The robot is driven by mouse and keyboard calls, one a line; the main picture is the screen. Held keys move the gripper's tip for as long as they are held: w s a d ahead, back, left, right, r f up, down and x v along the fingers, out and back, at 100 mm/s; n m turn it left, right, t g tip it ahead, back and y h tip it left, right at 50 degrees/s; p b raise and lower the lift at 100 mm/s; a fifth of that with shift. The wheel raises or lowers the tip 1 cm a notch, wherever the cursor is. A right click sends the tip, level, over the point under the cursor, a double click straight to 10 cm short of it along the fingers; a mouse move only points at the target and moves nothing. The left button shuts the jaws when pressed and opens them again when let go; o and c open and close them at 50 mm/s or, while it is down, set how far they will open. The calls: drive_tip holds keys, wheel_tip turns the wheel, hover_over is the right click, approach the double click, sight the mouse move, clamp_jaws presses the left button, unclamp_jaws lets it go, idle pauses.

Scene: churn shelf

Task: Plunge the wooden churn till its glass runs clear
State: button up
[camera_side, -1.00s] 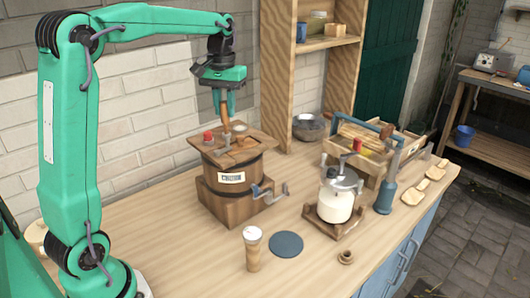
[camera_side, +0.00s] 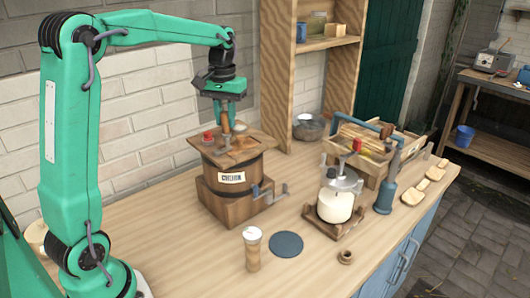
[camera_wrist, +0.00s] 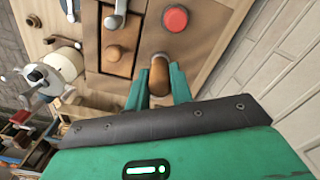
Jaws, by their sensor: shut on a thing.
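The wooden churn (camera_side: 236,180) is a dark-banded barrel on a square wooden base, with a label on its front and a metal crank at its right side. My gripper (camera_side: 226,122) is shut on the upright wooden plunger handle (camera_wrist: 159,76), just above the lid. The handle's rounded end shows between my fingers in the wrist view. I cannot make out the churn's glass in either view.
A glass jar churn (camera_side: 335,207) with white contents stands to the right on a wooden stand. A shelf post (camera_side: 276,80) rises behind.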

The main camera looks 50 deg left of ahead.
drive_tip(key=shift+w+r, duration=0.1)
drive_tip(key=shift+r, duration=2.55)
drive_tip(key=shift+f, duration=2.65)
drive_tip(key=shift+r, duration=2.65)
drive_tip(key=shift+f, duration=2.65)
